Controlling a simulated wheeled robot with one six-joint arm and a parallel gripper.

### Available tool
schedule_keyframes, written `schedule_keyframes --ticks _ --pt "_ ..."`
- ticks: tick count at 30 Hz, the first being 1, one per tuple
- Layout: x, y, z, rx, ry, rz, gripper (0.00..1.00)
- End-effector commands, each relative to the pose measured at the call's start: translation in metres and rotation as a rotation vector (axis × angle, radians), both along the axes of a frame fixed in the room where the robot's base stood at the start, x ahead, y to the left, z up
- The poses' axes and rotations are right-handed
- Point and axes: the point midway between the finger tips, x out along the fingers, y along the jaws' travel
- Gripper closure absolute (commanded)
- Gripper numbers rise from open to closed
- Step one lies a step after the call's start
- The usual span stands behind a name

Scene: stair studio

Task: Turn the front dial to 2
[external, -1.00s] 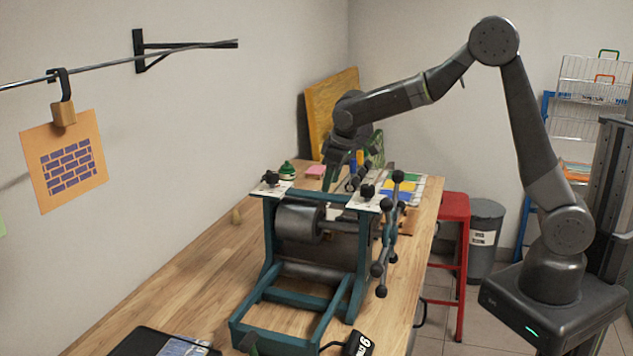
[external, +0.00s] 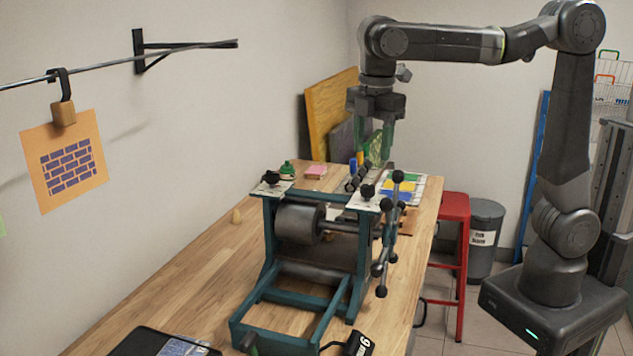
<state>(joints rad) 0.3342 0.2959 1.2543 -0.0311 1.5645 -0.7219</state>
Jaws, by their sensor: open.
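A teal-framed press with a roller (external: 298,222) stands on the wooden bench. Two black dials sit on white plates on top of its frame: one at the right (external: 367,191), near the spoked handle, and one at the left (external: 271,178). I cannot tell which is the front dial, and the plate marks are too small to read. My gripper (external: 375,154) points down with its two green fingers apart and nothing between them. In the picture it is above the right dial and clear of both dials.
A spoked handle (external: 380,268) sticks out on the press's right side. Behind the press lie a coloured sheet (external: 398,188), a pink block (external: 316,171) and a green-topped item (external: 287,169). A red stool (external: 456,203) stands beside the bench. The bench left of the press is mostly clear.

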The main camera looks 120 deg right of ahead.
Motion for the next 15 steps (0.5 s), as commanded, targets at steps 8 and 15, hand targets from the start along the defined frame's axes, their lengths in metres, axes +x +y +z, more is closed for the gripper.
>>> schedule_keyframes --ticks 8,15 --pt "0.0 -0.002 -0.057 0.002 0.004 -0.002 0.52" --pt "0.001 -0.004 -0.082 0.001 0.001 -0.002 0.52"
